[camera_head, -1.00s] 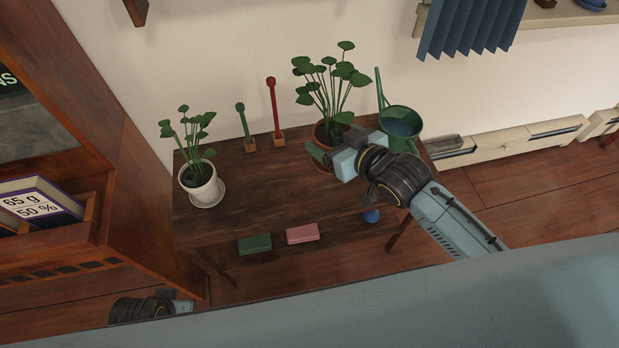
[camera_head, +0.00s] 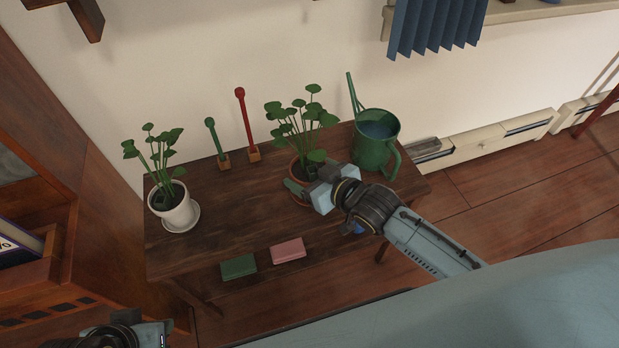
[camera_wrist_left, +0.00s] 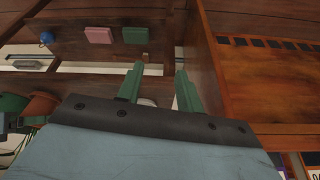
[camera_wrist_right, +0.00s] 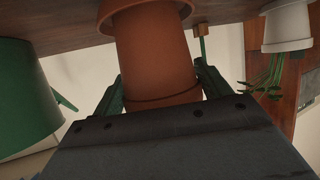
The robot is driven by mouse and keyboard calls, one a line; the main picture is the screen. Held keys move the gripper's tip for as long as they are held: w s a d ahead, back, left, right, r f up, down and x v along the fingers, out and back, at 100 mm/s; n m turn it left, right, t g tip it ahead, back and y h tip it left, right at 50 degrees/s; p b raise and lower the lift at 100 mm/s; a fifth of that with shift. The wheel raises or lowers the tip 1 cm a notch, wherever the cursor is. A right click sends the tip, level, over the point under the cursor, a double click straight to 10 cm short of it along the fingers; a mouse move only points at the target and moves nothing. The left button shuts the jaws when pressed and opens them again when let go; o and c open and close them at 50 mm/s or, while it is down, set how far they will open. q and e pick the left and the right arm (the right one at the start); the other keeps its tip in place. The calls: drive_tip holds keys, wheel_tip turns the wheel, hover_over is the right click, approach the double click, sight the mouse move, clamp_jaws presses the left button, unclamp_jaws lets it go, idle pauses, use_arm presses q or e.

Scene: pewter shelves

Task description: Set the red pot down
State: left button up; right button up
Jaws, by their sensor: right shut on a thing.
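The red pot (camera_head: 297,168), terracotta and holding a leafy green plant, is on the right part of the dark wooden table, upright. My right gripper (camera_head: 306,188) is shut on it from the front and hides part of it. In the right wrist view the pot (camera_wrist_right: 155,50) fills the space between the fingers, with its rim low in the picture. A terracotta saucer (camera_wrist_right: 105,10) is directly under its base; I cannot tell whether they touch. My left gripper (camera_wrist_left: 160,85) is open and empty, away from the table.
A green watering can (camera_head: 372,150) stands close to the pot's right. A white pot (camera_head: 174,208) with a plant is at the table's left. Green (camera_head: 210,123) and red (camera_head: 240,95) upright tools stand at the back. The table's middle (camera_head: 235,205) is clear.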

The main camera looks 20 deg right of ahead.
use_arm(q)
drive_tip(key=shift+w+d+r+t, duration=0.25)
drive_tip(key=shift+w+r+t, duration=0.05)
drive_tip(key=shift+r, duration=0.25)
use_arm(e)
drive_tip(key=shift+f, duration=0.35)
use_arm(q)
drive_tip(key=shift+w, duration=0.1)
use_arm(e)
drive_tip(key=shift+f, duration=0.15)
drive_tip(key=o, duration=1.6)
drive_tip(key=shift+f, duration=0.1)
drive_tip(key=shift+c, duration=0.2)
